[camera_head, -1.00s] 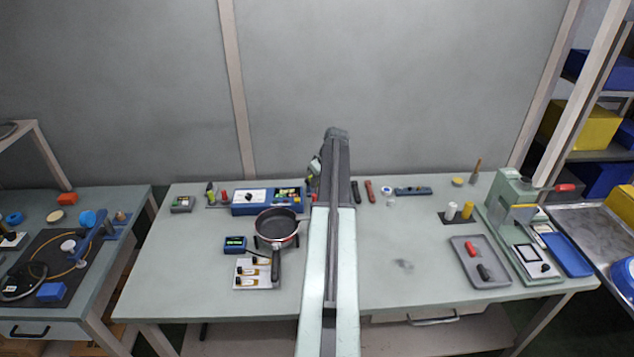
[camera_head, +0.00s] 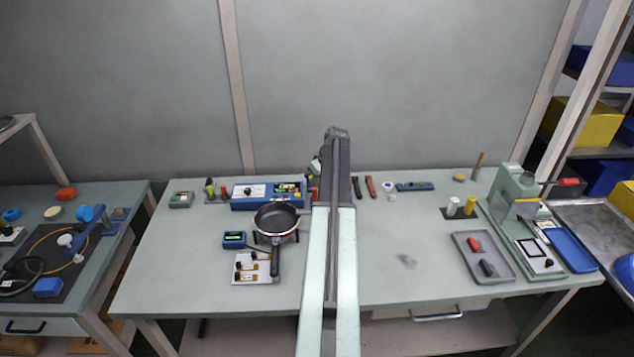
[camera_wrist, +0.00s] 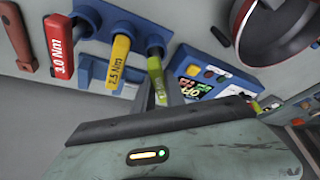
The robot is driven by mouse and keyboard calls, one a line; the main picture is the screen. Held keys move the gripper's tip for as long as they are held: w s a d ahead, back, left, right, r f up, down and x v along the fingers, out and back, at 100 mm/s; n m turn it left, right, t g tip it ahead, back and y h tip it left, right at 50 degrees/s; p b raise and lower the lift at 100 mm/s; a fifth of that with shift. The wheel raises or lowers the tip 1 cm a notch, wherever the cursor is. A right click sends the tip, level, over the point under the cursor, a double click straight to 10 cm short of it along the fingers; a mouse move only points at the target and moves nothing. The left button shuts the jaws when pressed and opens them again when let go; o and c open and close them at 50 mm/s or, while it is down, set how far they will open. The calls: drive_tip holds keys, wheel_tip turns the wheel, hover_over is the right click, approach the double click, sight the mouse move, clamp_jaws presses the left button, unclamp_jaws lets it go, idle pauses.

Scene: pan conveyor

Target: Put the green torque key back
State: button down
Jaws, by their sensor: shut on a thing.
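In the wrist view the green torque key (camera_wrist: 157,78) is at the right end of a row of keys, just below a blue round holder (camera_wrist: 155,42). My gripper (camera_wrist: 158,92) is shut on the green key's handle. Beside it are the yellow key marked 2.5 Nm (camera_wrist: 119,62) and the red key marked 3.0 Nm (camera_wrist: 58,45), each at its own blue holder. I cannot tell whether the green key is seated in its holder or only touching it. In the head view my arm hides the gripper and the green key.
A black pan (camera_head: 277,218) stands on the bench left of my arm, near a blue box (camera_head: 268,196) with coloured parts. Right are a grey tray (camera_head: 484,258) and a green press (camera_head: 518,205). The bench right of my arm has free room.

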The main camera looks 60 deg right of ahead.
drive_tip(key=shift+f+b, duration=0.4)
drive_tip(key=shift+f, duration=0.1)
drive_tip(key=c, duration=1.3)
unclamp_jaws()
drive_tip(key=shift+r, duration=0.15)
drive_tip(key=p+v, duration=0.7)
drive_tip(key=v, duration=0.1)
drive_tip(key=shift+w+p, duration=0.1)
drive_tip(key=shift+p, duration=0.2)
drive_tip(key=shift+f, duration=0.25)
